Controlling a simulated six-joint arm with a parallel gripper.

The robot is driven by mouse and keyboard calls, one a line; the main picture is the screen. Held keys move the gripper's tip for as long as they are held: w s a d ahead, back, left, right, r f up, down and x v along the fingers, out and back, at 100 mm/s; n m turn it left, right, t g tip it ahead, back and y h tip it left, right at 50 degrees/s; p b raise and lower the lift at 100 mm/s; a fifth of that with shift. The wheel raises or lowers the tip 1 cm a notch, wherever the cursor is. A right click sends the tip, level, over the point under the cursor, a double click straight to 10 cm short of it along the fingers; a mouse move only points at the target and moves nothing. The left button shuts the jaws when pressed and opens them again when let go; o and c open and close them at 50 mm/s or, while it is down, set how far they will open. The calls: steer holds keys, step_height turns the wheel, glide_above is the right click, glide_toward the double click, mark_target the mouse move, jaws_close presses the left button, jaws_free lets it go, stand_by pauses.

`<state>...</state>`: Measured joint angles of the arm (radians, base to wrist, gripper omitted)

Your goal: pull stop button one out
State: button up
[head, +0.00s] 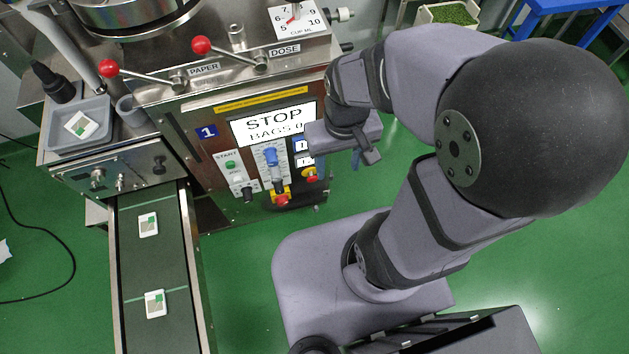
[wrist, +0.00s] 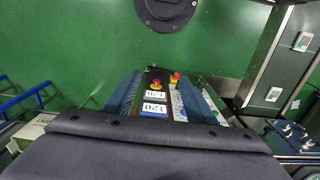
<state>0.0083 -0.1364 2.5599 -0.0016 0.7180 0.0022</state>
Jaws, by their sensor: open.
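The machine marked 1 (head: 206,132) has a front panel with a STOP / BAGS display. A red button on a yellow base (head: 283,198) sits low on the panel. I cannot tell which is stop button one. My gripper (head: 338,160) is open at the panel's right side. In the wrist view its blue fingers (wrist: 160,88) stand apart, with white number displays between them.
Red-knobbed levers (head: 201,46) stick out above. A conveyor (head: 160,262) carries teabag packets at the left. Green floor (head: 238,285) is open below the panel.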

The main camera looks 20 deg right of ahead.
steer(key=d+f+m+b, duration=0.2)
steer(key=d+f+b, duration=0.1)
steer(key=f+b, duration=1.9)
steer(key=t+y+b, duration=0.3)
steer(key=t+b, duration=0.2)
steer(key=b, duration=1.2)
glide_toward(314, 180)
steer(key=shift+w+a+f+n, duration=0.25)
steer(key=shift+w+f+n, duration=0.1)
steer(key=shift+n, duration=0.45)
steer(key=b+x, duration=0.1)
steer(key=x, duration=0.1)
steer(key=b+x, duration=0.1)
steer(key=x, duration=0.2)
steer(key=shift+s+f, duration=0.1)
steer(key=shift+f, duration=0.25)
steer(key=shift+x, duration=0.95)
steer(key=shift+r, duration=0.1)
steer(key=shift+c, duration=0.3)
